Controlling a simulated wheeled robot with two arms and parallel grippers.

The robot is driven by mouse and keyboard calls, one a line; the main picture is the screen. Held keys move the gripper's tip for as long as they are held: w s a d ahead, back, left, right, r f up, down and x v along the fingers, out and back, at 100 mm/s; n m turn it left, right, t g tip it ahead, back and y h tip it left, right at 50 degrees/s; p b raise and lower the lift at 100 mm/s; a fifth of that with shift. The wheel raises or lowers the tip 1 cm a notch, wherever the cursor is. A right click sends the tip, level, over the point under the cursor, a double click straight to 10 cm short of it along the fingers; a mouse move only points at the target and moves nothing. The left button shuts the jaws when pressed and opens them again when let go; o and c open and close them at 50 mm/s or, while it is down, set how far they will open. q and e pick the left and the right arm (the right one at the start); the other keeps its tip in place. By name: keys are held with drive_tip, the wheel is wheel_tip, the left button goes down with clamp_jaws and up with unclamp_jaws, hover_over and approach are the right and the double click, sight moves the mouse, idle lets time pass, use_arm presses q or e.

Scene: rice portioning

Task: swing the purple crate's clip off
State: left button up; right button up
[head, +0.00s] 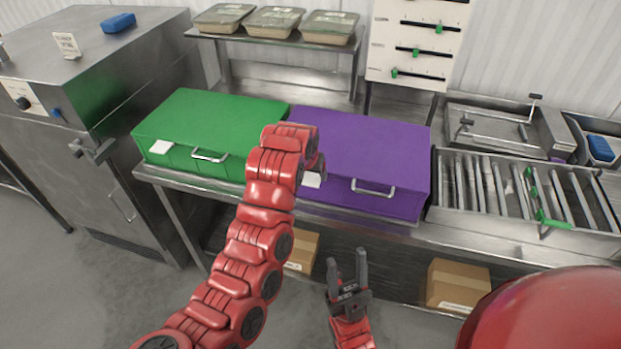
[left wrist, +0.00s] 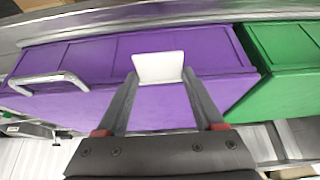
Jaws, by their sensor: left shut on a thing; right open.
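The purple crate (head: 375,150) sits closed on the steel bench with a metal handle (head: 372,189) on its front. A white clip (head: 311,180) is at the front face's left part, partly hidden by my left arm. In the left wrist view the purple crate (left wrist: 85,60) appears turned round, and the white clip (left wrist: 158,67) lies between my fingertips. My left gripper (left wrist: 160,76) is shut on the clip at its two sides; in the head view this gripper (head: 317,166) is mostly hidden by its own arm. My right gripper (head: 348,260) is open and empty, low in front of the bench.
A green crate (head: 215,120) with its own white clip (head: 160,147) stands just left of the purple one. A roller rack (head: 475,185) lies to the right. Cardboard boxes (head: 458,283) sit on the lower shelf. Covered trays (head: 273,21) stand behind.

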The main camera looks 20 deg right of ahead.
sight(309, 185)
use_arm(q)
drive_tip(key=shift+w, duration=0.1)
idle(0.3)
drive_tip(key=o, duration=1.4)
drive_tip(key=shift+d, duration=0.1)
drive_tip(key=shift+r+b, duration=0.1)
drive_tip(key=shift+b, duration=0.2)
drive_tip(key=b+v, duration=0.2)
drive_tip(key=v, duration=0.3)
drive_tip(key=shift+r+b, duration=0.15)
drive_tip(key=shift+b, duration=0.15)
drive_tip(key=p+v, duration=0.2)
drive_tip(key=v, duration=1)
drive_tip(key=shift+w+d+r, duration=0.1)
drive_tip(key=shift+w+d, duration=0.1)
